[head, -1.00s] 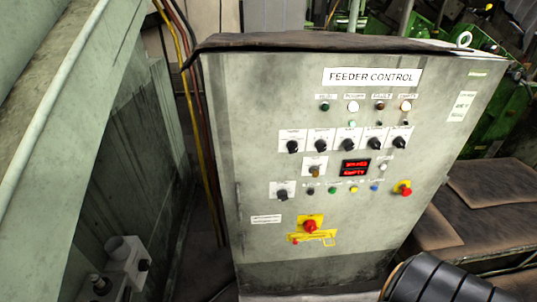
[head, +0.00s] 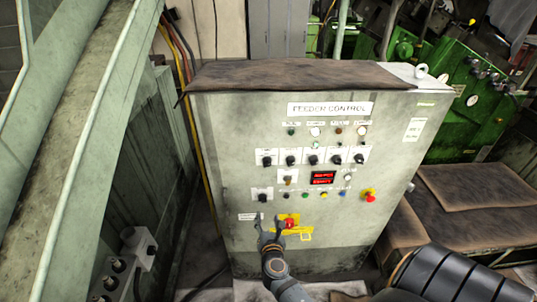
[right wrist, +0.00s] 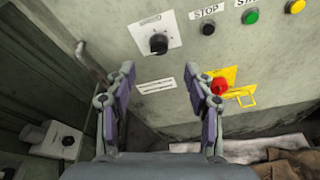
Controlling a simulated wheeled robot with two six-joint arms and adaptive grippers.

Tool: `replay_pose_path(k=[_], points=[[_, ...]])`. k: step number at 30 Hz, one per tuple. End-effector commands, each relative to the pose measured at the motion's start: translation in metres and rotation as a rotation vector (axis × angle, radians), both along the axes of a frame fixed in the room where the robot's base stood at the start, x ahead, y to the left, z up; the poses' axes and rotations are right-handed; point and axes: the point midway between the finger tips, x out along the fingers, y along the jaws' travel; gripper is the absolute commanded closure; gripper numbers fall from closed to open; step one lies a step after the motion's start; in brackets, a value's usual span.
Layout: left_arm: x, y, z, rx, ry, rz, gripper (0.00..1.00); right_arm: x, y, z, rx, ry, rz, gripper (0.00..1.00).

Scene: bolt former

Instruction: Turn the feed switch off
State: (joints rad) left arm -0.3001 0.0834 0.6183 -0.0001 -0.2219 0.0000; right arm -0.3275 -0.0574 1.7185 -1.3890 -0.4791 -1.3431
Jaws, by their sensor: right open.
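The grey feeder control cabinet (head: 225,135) carries several black rotary switches on white plates. The lower left switch (head: 262,197) sits above a small white label; it also shows large in the right wrist view (right wrist: 158,43), with its plate text too small to read. I cannot tell which switch is marked feed. My right gripper (head: 268,220) is open and empty in front of the lower left of the panel, below that switch. In the right wrist view its two fingers (right wrist: 160,78) stand apart, with the knob above and between them. My left gripper is not in view.
A red rotary handle on a yellow plate (head: 290,223) is close to the right finger. A red emergency button (head: 369,197), a red display (head: 322,178) and several push buttons share the panel. Pale green machinery (head: 75,130) stands left; a brown-topped bench (head: 470,195) is at right.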

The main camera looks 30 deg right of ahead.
Motion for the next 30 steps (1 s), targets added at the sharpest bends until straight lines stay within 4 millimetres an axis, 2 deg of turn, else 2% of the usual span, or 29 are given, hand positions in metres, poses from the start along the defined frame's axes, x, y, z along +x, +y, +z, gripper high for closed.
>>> replay_pose_path(k=[1, 3, 6, 7, 12, 15, 24, 30], points=[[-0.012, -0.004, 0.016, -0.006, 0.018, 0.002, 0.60, 0.006, -0.004, 0.053, -0.124, -0.024, 0.007, 0.47], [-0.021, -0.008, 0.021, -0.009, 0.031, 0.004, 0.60, 0.009, -0.008, 0.097, -0.270, -0.041, 0.004, 0.47], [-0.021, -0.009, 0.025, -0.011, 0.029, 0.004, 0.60, 0.010, -0.012, 0.134, -0.396, -0.052, -0.006, 0.47], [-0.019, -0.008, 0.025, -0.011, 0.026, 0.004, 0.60, 0.010, -0.012, 0.139, -0.415, -0.054, -0.009, 0.47], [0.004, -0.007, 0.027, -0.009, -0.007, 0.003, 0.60, 0.011, -0.014, 0.145, -0.445, -0.056, -0.011, 0.47], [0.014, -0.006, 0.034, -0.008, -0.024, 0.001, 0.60, 0.021, -0.019, 0.148, -0.445, -0.057, -0.009, 0.47], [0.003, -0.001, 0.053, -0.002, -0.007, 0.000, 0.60, 0.074, -0.052, 0.148, -0.444, -0.056, -0.010, 0.47], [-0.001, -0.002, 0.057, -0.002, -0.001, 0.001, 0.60, 0.095, -0.065, 0.145, -0.440, -0.054, -0.009, 0.47]])
